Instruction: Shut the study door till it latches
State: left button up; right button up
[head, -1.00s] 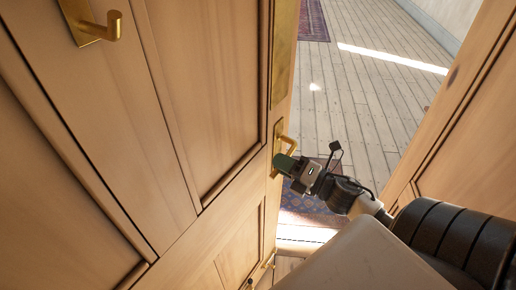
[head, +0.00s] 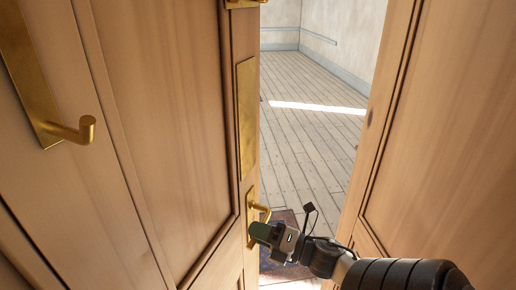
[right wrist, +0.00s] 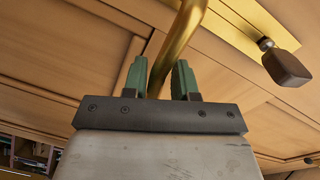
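The study door (head: 165,130) is a panelled wooden door filling the left of the head view. It stands partly open, with a gap along its right edge. A brass lever handle (head: 262,212) sits near that edge. My right gripper (head: 258,232) is at this handle. In the right wrist view, the brass handle (right wrist: 180,38) passes between the two green fingers of my right gripper (right wrist: 160,80), which are drawn in close around it. Contact on both sides is hard to see. My left gripper is not in view.
A panelled wooden surface (head: 450,140) stands right of the gap. Through the gap, a plank floor (head: 305,145) with a bright light strip and a patterned rug (head: 290,220) show. Another brass handle (head: 75,131) sits at the left. A dark knob (right wrist: 287,65) hangs at right in the wrist view.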

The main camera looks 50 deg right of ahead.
jog(key=shift+o, duration=1.2)
jog(key=shift+f, duration=0.1)
jog(key=shift+s, duration=0.1)
jog(key=shift+s+d+f, duration=0.1)
jog(key=shift+s, duration=0.1)
jog(key=v, duration=1)
jog(key=shift+s, duration=0.15)
